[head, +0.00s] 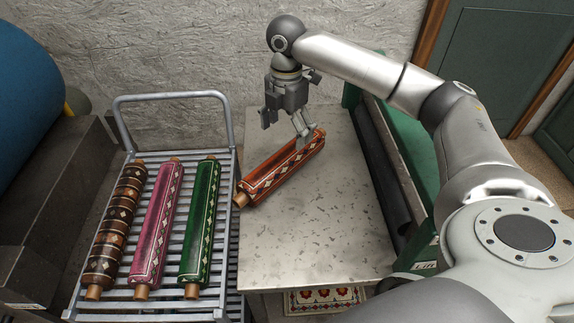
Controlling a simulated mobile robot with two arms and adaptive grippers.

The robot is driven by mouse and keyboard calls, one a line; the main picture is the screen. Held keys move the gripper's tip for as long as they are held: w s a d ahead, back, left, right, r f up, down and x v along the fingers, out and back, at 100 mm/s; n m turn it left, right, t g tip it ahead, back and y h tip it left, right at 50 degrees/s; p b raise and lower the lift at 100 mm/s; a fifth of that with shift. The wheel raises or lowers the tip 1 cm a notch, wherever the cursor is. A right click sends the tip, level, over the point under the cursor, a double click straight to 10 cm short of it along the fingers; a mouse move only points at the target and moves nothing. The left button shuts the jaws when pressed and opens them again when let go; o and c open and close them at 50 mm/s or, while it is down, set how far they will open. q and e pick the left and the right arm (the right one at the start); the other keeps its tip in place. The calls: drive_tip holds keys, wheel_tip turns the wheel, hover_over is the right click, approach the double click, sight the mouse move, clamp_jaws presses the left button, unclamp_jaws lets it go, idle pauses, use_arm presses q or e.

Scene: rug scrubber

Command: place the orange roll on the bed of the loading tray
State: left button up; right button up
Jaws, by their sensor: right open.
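The orange roll (285,168) is a patterned rug roll with wooden end knobs. It lies at a slant on the grey metal bed of the loading tray (310,235), toward its back left. Its near end reaches the tray's left edge, beside the cart. My right gripper (284,124) is open above the roll's far part, with one finger in front of or against the roll; I cannot tell whether they touch. My left gripper is not in view.
A slatted cart (222,220) on the left holds a brown roll (120,220), a pink roll (155,220) and a green roll (199,220). A green machine with a dark roller (385,180) borders the tray on the right. The tray's front is clear.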

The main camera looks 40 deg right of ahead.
sight(283, 155)
wheel_tip(283, 155, down, 6)
drive_tip(key=shift+w+d+f, duration=0.15)
drive_tip(key=shift+w+a+f, duration=0.1)
drive_tip(key=shift+a+f, duration=0.15)
drive_tip(key=shift+f, duration=1.1)
drive_tip(key=shift+a+f, duration=0.2)
drive_tip(key=shift+f, duration=1.15)
drive_tip(key=c, duration=1.6)
drive_tip(key=shift+r, duration=0.1)
clamp_jaws()
drive_tip(key=shift+w+r, duration=0.1)
drive_tip(key=shift+r, duration=0.05)
